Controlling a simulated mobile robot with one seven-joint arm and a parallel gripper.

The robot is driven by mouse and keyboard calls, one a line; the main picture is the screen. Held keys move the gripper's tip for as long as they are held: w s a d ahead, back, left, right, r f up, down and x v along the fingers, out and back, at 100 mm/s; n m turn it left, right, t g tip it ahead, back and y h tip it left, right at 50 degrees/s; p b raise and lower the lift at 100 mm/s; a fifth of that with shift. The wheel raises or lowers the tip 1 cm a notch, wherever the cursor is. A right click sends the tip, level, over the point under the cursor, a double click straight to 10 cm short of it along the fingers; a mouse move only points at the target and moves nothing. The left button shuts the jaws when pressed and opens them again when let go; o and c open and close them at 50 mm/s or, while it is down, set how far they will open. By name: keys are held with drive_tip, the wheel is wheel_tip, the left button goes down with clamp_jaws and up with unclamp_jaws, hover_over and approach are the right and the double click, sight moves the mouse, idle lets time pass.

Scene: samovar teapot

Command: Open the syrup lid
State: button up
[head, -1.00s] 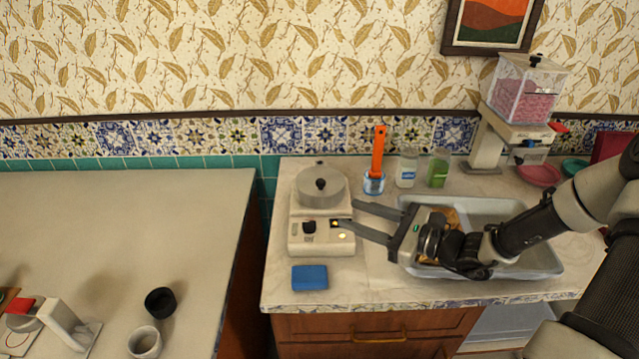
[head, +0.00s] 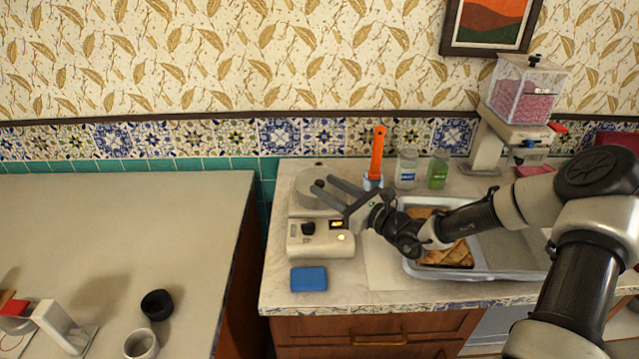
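A round grey pot with a flat lid (head: 307,181), which I take to be the syrup pot, sits on a white countertop appliance (head: 310,246) with a black dial and a lit display. My gripper (head: 323,183) is over the pot's right part, its two grey fingers apart and pointing up and left. The lid's black knob is not clearly visible; the fingers hide that area. I cannot tell whether the fingers touch the lid. The lid appears to lie on the pot.
A blue cup with an orange-handled tool (head: 377,155) and two jars (head: 406,170) stand behind my gripper. A tray with pastry (head: 450,252) lies below my arm. A blue sponge (head: 308,279) is at the counter's front. A pink-filled dispenser (head: 523,95) stands at right.

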sight(323, 185)
drive_tip(key=shift+x, duration=1.7)
clamp_jaws()
